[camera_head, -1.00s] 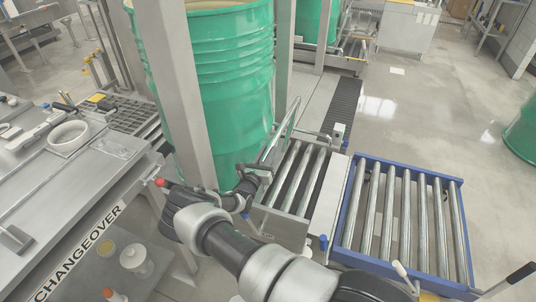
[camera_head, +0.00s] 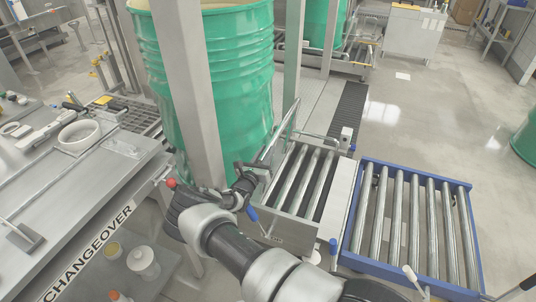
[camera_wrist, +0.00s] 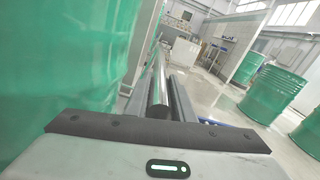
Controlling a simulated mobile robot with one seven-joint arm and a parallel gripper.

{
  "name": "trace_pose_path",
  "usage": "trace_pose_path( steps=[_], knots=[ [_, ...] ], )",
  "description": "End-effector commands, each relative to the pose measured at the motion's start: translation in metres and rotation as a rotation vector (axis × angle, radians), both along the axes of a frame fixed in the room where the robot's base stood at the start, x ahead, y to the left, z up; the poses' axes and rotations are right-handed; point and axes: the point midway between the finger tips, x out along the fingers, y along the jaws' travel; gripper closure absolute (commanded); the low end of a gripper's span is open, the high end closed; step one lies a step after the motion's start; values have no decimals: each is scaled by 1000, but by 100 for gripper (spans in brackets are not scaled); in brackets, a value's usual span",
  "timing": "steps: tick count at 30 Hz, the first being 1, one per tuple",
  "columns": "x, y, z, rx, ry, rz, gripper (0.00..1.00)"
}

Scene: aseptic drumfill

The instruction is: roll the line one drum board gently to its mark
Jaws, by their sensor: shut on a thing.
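A large green drum (camera_head: 235,80) stands upright at the left of the roller line, partly behind a steel post. It also fills the left of the wrist view (camera_wrist: 60,70). A slim grey metal bar (camera_head: 279,135) runs beside the drum's right side. My gripper (camera_head: 247,180) is shut on the near end of this bar, low beside the drum. In the wrist view the bar (camera_wrist: 159,90) reaches forward from behind the gripper's dark edge. The grip itself is hidden there. The board under the drum and its mark cannot be made out.
A short roller section (camera_head: 308,180) lies right of my gripper, with a blue-framed roller conveyor (camera_head: 408,165) beyond. The steel post (camera_head: 190,100) stands close by my arm. A changeover bench (camera_head: 75,185) is at left. Open floor (camera_head: 450,100) lies at back right.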

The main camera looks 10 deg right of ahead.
Motion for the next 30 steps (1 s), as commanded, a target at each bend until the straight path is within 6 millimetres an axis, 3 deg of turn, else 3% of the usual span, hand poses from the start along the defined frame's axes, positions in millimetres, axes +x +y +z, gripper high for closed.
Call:
trace_pose_path(
  steps=[1, 30],
  knots=[
    [0, 5, -7, 7, 8, 4, 100],
    [13, 16, -6, 6, 9, 4, 100]
  ],
)
